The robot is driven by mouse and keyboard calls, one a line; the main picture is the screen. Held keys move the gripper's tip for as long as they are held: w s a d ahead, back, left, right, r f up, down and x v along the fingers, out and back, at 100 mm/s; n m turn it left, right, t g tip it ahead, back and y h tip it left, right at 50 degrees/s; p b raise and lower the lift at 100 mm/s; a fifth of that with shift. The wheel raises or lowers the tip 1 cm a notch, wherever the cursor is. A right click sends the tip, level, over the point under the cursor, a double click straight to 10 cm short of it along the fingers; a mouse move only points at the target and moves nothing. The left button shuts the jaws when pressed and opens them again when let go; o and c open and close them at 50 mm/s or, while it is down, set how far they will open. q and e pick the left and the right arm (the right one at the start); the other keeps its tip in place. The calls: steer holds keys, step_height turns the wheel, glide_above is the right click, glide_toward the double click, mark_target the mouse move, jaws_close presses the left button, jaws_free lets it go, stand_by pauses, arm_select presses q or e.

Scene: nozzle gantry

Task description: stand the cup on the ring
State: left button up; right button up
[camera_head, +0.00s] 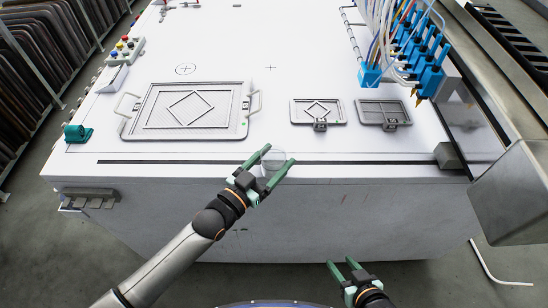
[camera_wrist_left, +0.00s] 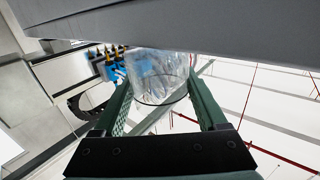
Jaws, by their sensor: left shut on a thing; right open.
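The clear cup (camera_head: 273,162) is between the green fingers of my left gripper (camera_head: 280,154), which is shut on it. They are at the table's front edge, near the dark strip. In the left wrist view the transparent cup (camera_wrist_left: 158,72) shows between both fingers, with a dark round rim. I cannot tell whether it is exactly upright. The ring (camera_head: 185,69) is a thin dark circle with a cross, drawn on the white table top behind the large framed plate. It is bare, and the cup is well apart from it. My right gripper (camera_head: 341,262) is open and empty, low in front of the table.
The large framed plate (camera_head: 135,130) with handles lies between the cup and the ring. Two small framed plates (camera_head: 338,113) (camera_head: 404,123) lie to the right. Blue nozzles (camera_head: 428,77) with hoses hang at the right. The table top (camera_head: 235,45) around the ring is mostly clear.

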arm_select(q)
steer(key=shift+f, duration=0.2)
steer(key=o, duration=1.4)
